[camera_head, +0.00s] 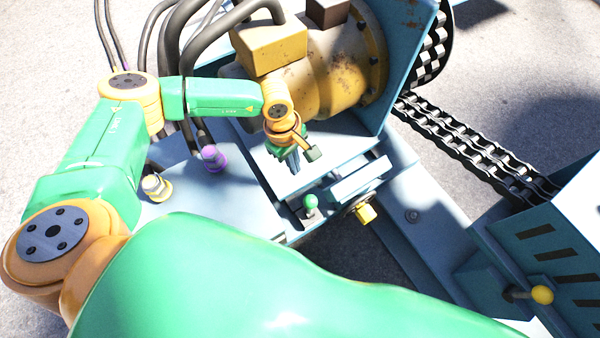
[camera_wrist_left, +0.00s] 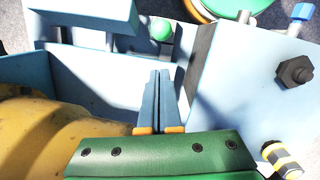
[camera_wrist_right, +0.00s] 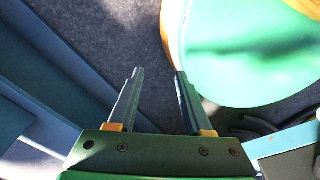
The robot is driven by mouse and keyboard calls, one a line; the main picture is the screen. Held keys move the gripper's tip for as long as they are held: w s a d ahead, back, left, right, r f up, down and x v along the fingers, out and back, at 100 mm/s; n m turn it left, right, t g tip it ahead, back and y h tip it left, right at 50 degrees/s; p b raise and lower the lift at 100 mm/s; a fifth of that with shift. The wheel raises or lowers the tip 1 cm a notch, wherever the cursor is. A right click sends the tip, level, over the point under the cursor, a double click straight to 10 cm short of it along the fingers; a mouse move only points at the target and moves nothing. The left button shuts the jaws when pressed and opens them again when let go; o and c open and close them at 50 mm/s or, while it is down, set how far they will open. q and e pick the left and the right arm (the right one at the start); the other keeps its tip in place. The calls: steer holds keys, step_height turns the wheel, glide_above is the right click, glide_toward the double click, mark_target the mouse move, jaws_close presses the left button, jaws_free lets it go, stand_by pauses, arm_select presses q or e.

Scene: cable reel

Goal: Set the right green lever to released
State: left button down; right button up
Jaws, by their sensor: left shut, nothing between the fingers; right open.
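One green ball-topped lever (camera_head: 310,201) stands in a slot of the pale blue housing, below the yellow drum in the head view. The green ball also shows near the top of the left wrist view (camera_wrist_left: 163,28). My left gripper (camera_head: 294,162) is shut and empty, above and a little behind the lever; in the left wrist view its fingertips (camera_wrist_left: 160,74) point toward the ball, apart from it. My right gripper (camera_wrist_right: 157,74) is open and empty over grey ground. It is hidden in the head view. I cannot make out a second green lever.
A rusty yellow drum (camera_head: 335,75) and blue side plate (camera_head: 408,60) stand behind. A yellow knob (camera_head: 364,213) sits right of the lever, and a purple-ringed fitting (camera_head: 213,158) to its left. A chain (camera_head: 480,150) runs right. My green arm covers the foreground.

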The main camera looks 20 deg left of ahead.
mark_target(310, 207)
arm_select(q)
steer(key=shift+w+a+m+y, duration=0.25)
steer(key=shift+a, duration=0.3)
steer(key=shift+w+a+m+y, duration=0.2)
steer(key=shift+a+m+y, duration=0.05)
steer(key=shift+a, duration=0.25)
arm_select(e)
steer(key=shift+w+a+f, duration=0.15)
steer(key=shift+f, duration=0.1)
arm_select(q)
steer(key=s+d+f+b, duration=0.1)
steer(key=d+f, duration=0.3)
steer(key=f, duration=0.6)
steer(key=shift+s+f+b, duration=0.4)
steer(key=shift+b, duration=0.05)
arm_select(e)
steer(key=shift+w+d+f, duration=0.25)
steer(key=shift+d+f, duration=0.05)
steer(key=shift+f, duration=0.2)
steer(key=shift+w+d+f, duration=0.25)
steer(key=shift+f, duration=0.2)
arm_select(q)
steer(key=shift+d, duration=0.1)
arm_select(e)
steer(key=shift+a, duration=0.15)
steer(key=shift+s, duration=0.1)
